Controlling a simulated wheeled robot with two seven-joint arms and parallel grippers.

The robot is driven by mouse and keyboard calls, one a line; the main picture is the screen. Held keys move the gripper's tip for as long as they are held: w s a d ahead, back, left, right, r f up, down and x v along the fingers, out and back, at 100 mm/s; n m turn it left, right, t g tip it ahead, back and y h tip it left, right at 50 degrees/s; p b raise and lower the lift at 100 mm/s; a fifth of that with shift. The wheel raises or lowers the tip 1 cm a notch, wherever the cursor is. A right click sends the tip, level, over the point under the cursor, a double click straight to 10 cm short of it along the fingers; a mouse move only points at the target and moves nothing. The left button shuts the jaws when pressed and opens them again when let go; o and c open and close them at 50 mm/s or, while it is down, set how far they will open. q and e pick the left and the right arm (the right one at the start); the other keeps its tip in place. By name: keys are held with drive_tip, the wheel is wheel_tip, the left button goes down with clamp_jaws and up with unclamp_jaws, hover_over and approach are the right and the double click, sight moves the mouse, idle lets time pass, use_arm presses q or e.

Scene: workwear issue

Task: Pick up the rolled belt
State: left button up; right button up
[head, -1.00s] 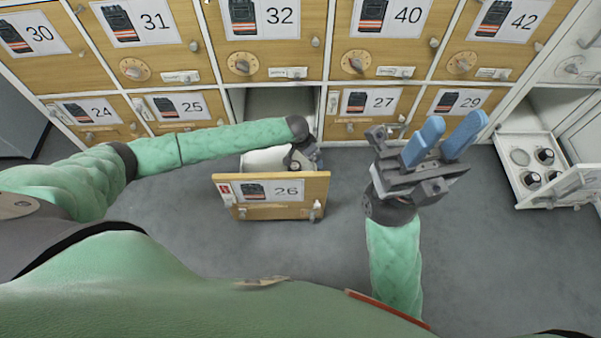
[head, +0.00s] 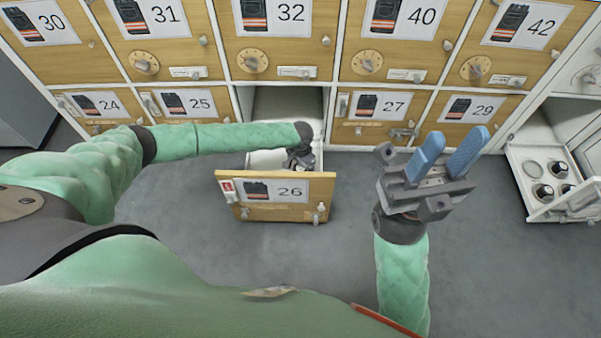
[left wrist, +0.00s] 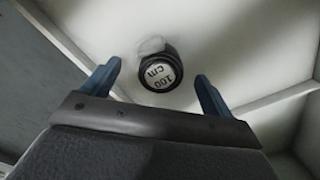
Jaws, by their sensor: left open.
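The rolled belt (left wrist: 160,72) is a dark coil with a pale end marked "100 cm". It lies on the white floor of open drawer 26 (head: 232,212), and a pale flap shows at its far side. My left gripper (left wrist: 159,78) is open, with one blue finger on each side of the belt and a gap to both. In the head view my left gripper (head: 301,158) reaches into the drawer; its fingers and the belt are hidden there. My right gripper (head: 452,150) is open and empty, held up right of the drawer.
The drawer's wooden front and white walls surround my left gripper. Closed numbered lockers (head: 375,105) stand behind. Another open drawer (head: 527,190) at the right holds several dark rolls. The grey floor (head: 345,215) between the two drawers is clear.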

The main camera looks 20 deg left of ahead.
use_arm(q)
drive_tip(key=shift+f, duration=0.45)
drive_tip(key=c, duration=1.2)
drive_tip(key=shift+o, duration=0.2)
drive_tip(key=shift+r, duration=0.1)
